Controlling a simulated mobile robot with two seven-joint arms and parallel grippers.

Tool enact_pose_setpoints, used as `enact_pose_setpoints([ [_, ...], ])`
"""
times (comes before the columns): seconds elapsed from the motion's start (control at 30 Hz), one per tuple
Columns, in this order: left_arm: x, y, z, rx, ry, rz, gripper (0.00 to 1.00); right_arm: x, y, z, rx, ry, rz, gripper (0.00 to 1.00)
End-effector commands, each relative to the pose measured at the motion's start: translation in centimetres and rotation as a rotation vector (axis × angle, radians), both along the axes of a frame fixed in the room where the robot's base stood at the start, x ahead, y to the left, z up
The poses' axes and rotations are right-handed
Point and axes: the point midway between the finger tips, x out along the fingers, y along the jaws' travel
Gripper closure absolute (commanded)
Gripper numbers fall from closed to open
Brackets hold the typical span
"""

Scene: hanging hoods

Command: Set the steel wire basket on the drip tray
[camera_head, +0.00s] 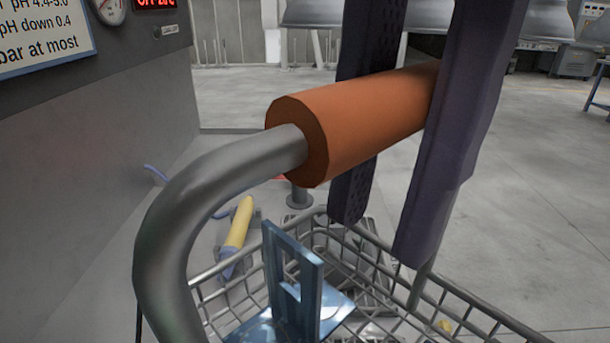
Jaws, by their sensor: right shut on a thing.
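The steel wire basket (455,292) hangs below a thick grey tube handle (165,235) with an orange grip (350,115). My right gripper (380,235) comes down from above. Its two dark fingers stand on either side of the orange grip and are shut on it. A blue metal bracket (305,290) stands inside the basket, and a greyish piece behind it shows only in part through the wires. I cannot make out the drip tray for sure. The basket's near side is cut off by the frame's lower edge. My left gripper is not in view.
A grey cabinet wall (100,140) with a gauge (110,10), a red display and a sign (40,35) stands at the left. A yellow-handled tool (238,228) lies beyond the basket. Grey hoods (325,14) hang at the back. The floor at the right is clear.

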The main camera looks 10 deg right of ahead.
Motion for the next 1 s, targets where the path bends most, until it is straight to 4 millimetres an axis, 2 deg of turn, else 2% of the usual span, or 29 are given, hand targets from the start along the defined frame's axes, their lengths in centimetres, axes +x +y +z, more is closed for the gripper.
enact_pose_setpoints([
  [0.03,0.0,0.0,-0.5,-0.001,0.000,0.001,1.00,-0.1,0.0,-1.4,0.002,0.005,0.000,1.00],
  [0.3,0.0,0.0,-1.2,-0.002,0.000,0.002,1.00,-0.1,0.0,-8.1,0.000,0.004,-0.005,1.00],
  [0.5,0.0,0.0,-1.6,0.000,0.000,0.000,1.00,-0.1,0.0,-12.2,0.001,0.001,-0.005,1.00],
  [0.83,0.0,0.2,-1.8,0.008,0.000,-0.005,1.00,0.0,0.0,-14.6,0.001,-0.001,-0.004,1.00],
  [1.0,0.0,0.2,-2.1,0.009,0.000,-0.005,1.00,0.0,0.0,-17.0,0.001,0.001,-0.005,1.00],
])
